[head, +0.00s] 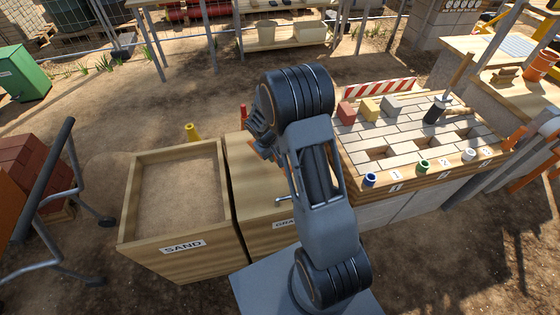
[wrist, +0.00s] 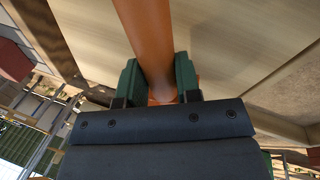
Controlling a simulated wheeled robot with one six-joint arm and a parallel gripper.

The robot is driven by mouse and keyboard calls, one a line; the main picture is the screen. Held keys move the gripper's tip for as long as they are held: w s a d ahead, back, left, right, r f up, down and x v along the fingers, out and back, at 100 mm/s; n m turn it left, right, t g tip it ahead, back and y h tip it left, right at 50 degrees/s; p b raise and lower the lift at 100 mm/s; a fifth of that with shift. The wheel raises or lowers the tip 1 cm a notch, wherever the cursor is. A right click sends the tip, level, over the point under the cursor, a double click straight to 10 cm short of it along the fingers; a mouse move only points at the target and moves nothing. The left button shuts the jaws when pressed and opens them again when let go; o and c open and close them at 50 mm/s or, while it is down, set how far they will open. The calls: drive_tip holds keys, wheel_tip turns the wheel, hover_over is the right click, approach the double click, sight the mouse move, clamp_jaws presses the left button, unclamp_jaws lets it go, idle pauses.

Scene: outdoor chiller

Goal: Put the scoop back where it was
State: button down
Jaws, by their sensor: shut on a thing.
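My gripper (wrist: 158,85), with green finger pads, is shut on an orange handle (wrist: 147,30) in the wrist view, which I take to be the scoop's. The handle runs up out of the top of that picture, so the scoop's far end is hidden. In the head view my own arm covers the gripper and the scoop. The arm stands in front of a wooden bin (head: 246,200) whose label is partly covered and begins "GRA". The sand bin (head: 181,249), labelled SAND and open on top, is left of it.
A brick-topped bench (head: 352,172) with numbered slots stands right, bearing a red block (head: 346,112), a yellow block (head: 369,109), a grey block (head: 391,105) and small coloured pots. A yellow object (head: 192,132) shows behind the sand bin. A metal cart handle (head: 45,180) stands left.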

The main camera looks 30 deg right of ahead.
drive_tip(key=shift+w+d+f, duration=0.1)
drive_tip(key=shift+d+f, duration=0.85)
drive_tip(key=shift+f, duration=0.2)
drive_tip(key=shift+x, duration=1.9)
drive_tip(key=shift+a+f, duration=0.2)
drive_tip(key=c, duration=0.8)
unclamp_jaws()
